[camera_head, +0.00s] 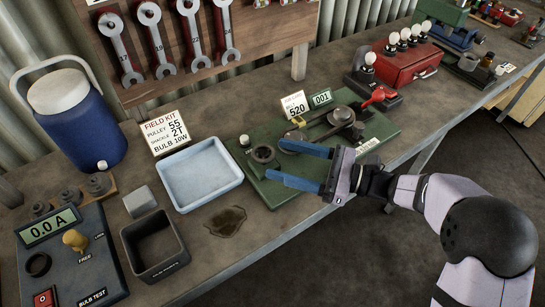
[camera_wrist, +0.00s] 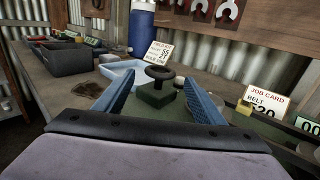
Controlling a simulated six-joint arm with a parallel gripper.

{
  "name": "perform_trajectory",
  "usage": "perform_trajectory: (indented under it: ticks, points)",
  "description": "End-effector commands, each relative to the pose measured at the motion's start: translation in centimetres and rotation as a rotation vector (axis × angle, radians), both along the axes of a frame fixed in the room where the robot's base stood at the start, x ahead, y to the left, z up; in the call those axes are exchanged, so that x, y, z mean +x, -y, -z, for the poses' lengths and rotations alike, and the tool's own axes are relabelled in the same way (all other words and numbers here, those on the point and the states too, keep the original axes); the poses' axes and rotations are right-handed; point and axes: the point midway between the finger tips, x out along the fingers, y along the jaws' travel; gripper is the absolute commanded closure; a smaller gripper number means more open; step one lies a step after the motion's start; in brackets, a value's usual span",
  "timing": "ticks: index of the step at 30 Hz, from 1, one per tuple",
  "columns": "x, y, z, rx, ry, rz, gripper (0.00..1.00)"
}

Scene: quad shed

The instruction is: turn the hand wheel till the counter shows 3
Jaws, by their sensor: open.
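The dark round hand wheel (camera_head: 263,153) sits at the left end of a green board on the bench. In the wrist view the hand wheel (camera_wrist: 160,73) stands on a green block ahead of my gripper. My gripper (camera_head: 274,162) has two blue fingers, spread apart and empty. The wheel lies just beyond the fingertips, between their lines, and no contact shows. The wrist view also shows my gripper (camera_wrist: 160,85) open. The counter (camera_head: 321,98) on the board's far side reads 001. In the wrist view the counter (camera_wrist: 309,124) is cut off at the right edge.
The green board (camera_head: 240,172) also bears a belt and pulleys, partly behind my gripper. A job card (camera_head: 295,105) reading 520 stands at its back. A pale blue tray (camera_head: 200,173) lies to the left, near an open dark box (camera_head: 153,245). A red-handled device (camera_head: 380,95) stands at right.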

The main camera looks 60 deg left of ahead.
Motion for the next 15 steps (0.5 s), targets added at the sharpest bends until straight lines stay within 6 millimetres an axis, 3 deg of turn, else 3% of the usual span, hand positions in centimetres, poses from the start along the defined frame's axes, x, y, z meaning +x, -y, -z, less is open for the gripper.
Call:
perform_trajectory:
  ticks: [6,15]
  points:
    - [1.02,1.28,-0.02,0.001,0.0,0.0,0.37]
    - [1.06,1.39,-0.05,0.0,0.0,-0.001,0.37]
